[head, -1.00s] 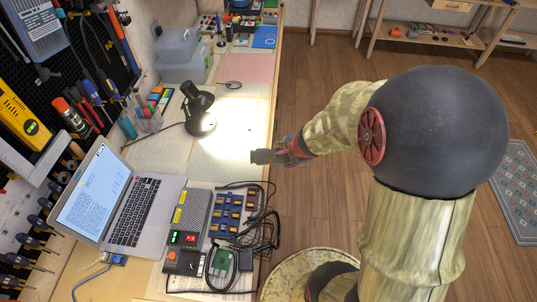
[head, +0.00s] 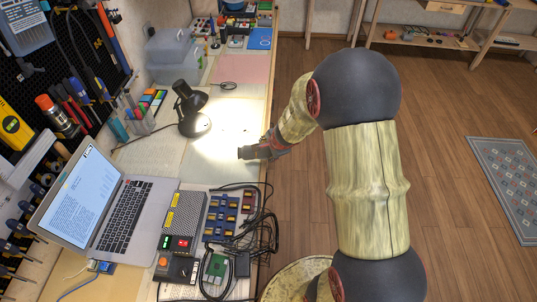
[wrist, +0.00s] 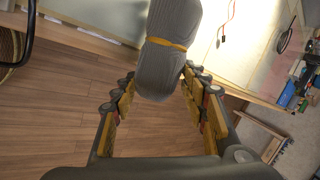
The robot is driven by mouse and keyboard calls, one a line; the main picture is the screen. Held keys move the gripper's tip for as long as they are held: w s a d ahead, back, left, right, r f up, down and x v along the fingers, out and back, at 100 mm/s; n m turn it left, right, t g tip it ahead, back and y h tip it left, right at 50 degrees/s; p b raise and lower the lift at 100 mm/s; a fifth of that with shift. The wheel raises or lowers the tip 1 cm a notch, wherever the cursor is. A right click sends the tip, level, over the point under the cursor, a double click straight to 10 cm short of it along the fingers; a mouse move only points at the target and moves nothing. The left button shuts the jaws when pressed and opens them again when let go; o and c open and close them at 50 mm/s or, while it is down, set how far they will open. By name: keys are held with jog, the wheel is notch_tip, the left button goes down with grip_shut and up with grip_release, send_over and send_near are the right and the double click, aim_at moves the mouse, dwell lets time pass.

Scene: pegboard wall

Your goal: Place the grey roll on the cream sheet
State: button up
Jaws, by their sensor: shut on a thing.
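The grey roll (wrist: 170,45), with a yellow-orange band around it, is between the fingers of my gripper (wrist: 158,78) in the wrist view. My gripper is shut on it, and the roll sticks out past the fingertips. In the head view the roll's dark end (head: 246,153) points left, over the right edge of the bench, at the end of my gripper (head: 266,147). A cream sheet (head: 232,122) seems to lie on the bench under the lamp's bright patch; glare blurs its edges. I cannot tell the roll's height above the bench.
A black desk lamp (head: 193,110) stands left of the bright patch. A pink sheet (head: 243,69) lies farther back. A laptop (head: 122,213), a grey box with buttons (head: 186,222) and tangled black cables (head: 259,232) fill the near bench. Floor lies open to the right.

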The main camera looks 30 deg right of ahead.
jog(key=shift+f, duration=0.5)
jog(key=shift+f, duration=0.1)
jog(key=o, duration=1.3)
jog(key=shift+c, duration=0.2)
jog(key=shift+f, duration=0.1)
